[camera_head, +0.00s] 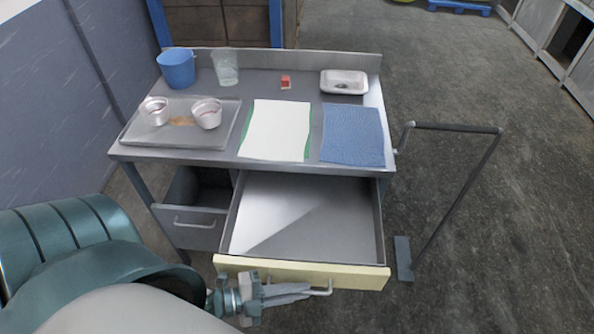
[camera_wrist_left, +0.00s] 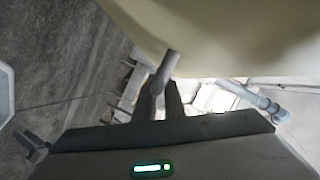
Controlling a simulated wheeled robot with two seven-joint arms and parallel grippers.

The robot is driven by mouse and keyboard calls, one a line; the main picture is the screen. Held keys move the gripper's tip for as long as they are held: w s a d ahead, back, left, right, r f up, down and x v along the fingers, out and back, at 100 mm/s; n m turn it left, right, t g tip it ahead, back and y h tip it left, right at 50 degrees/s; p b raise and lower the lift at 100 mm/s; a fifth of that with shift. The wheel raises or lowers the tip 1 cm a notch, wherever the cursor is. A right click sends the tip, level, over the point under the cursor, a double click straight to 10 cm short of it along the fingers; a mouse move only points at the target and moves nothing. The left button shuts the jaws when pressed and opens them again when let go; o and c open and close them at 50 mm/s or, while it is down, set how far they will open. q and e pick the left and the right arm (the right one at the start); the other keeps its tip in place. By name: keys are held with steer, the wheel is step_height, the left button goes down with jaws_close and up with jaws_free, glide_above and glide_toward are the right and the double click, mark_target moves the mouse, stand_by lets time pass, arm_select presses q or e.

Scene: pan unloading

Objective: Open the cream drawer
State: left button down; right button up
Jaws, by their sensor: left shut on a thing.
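The cream drawer (camera_head: 300,271) under the metal table is pulled out, and its empty grey inside shows in the head view. Its cream front also fills the top of the left wrist view (camera_wrist_left: 230,35). A metal bar handle (camera_head: 322,290) is fixed to the front. My left gripper (camera_head: 300,292) is at the drawer front, shut on the handle near its left part. In the left wrist view its fingers (camera_wrist_left: 160,98) meet at the handle's post (camera_wrist_left: 165,70). My right gripper is not in view.
A grey drawer (camera_head: 190,225) is left of the cream one.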

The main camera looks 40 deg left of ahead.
arm_select(q)
steer(key=c, duration=2.1)
jaws_free()
steer(key=shift+a, duration=0.1)
steer(key=shift+s+a, duration=0.3)
steer(key=shift+s, duration=0.15)
steer(key=shift+b+v, duration=2.45)
steer(key=shift+v, duration=5.7)
steer(key=shift+w+r, duration=0.1)
steer(key=shift+r, duration=0.05)
